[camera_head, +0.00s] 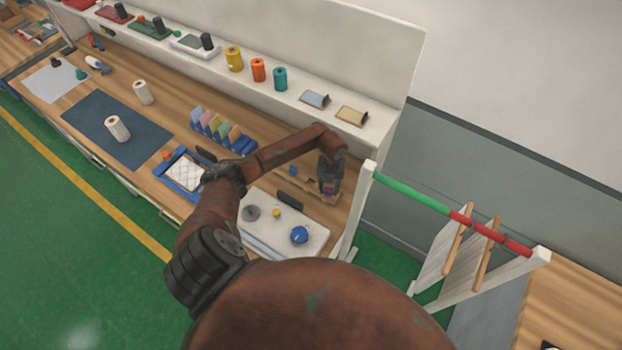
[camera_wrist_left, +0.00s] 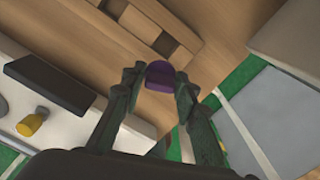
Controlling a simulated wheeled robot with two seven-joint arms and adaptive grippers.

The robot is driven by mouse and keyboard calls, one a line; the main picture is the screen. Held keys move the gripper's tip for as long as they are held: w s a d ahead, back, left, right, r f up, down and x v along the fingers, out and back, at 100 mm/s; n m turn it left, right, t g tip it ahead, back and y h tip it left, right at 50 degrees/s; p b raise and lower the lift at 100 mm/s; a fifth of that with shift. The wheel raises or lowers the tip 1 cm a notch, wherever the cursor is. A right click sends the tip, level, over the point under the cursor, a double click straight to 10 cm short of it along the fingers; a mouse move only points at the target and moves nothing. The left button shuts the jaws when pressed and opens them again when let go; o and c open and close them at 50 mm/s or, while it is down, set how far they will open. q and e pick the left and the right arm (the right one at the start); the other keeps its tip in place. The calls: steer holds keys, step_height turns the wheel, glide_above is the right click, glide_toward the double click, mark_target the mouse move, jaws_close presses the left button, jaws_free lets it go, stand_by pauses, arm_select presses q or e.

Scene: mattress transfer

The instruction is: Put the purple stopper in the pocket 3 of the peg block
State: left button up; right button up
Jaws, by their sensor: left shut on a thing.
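My left gripper (camera_head: 329,188) is shut on the purple stopper (camera_wrist_left: 160,73) in the left wrist view. The stopper sits between the two fingertips (camera_wrist_left: 160,84), with its rounded end showing. In the head view it is a small purple patch, mostly hidden by the gripper. The wooden peg block (camera_wrist_left: 148,40) lies beyond the fingertips in the wrist view, with dark square pockets in its top. The stopper appears apart from the block and short of its pockets. Which pocket is number 3 cannot be read. My right gripper is not in view.
A white panel (camera_head: 270,229) with a blue knob (camera_head: 299,234), a yellow knob (camera_head: 276,212) and a dark bar (camera_head: 290,200) lies near the block. A blue-framed tray (camera_head: 171,181) and coloured upright pieces (camera_head: 215,127) stand to the left. A white rack post (camera_head: 358,210) stands at right.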

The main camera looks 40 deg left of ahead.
arm_select(q)
steer(key=a, duration=0.2)
steer(key=a+b, duration=0.1)
steer(key=a, duration=0.2)
steer(key=w+a+b, duration=0.1)
steer(key=a, duration=0.1)
steer(key=shift+a+f, duration=0.15)
steer(key=shift+a, duration=0.2)
steer(key=shift+w+a+b, duration=0.25)
steer(key=shift+a+b, duration=0.1)
steer(key=shift+a, duration=0.5)
steer(key=f+b, duration=0.2)
steer(key=f, duration=0.1)
steer(key=shift+a+f+b, duration=0.25)
steer(key=shift+a+b, duration=0.1)
steer(key=shift+a, duration=0.05)
steer(key=shift+r, duration=0.1)
steer(key=o, duration=1)
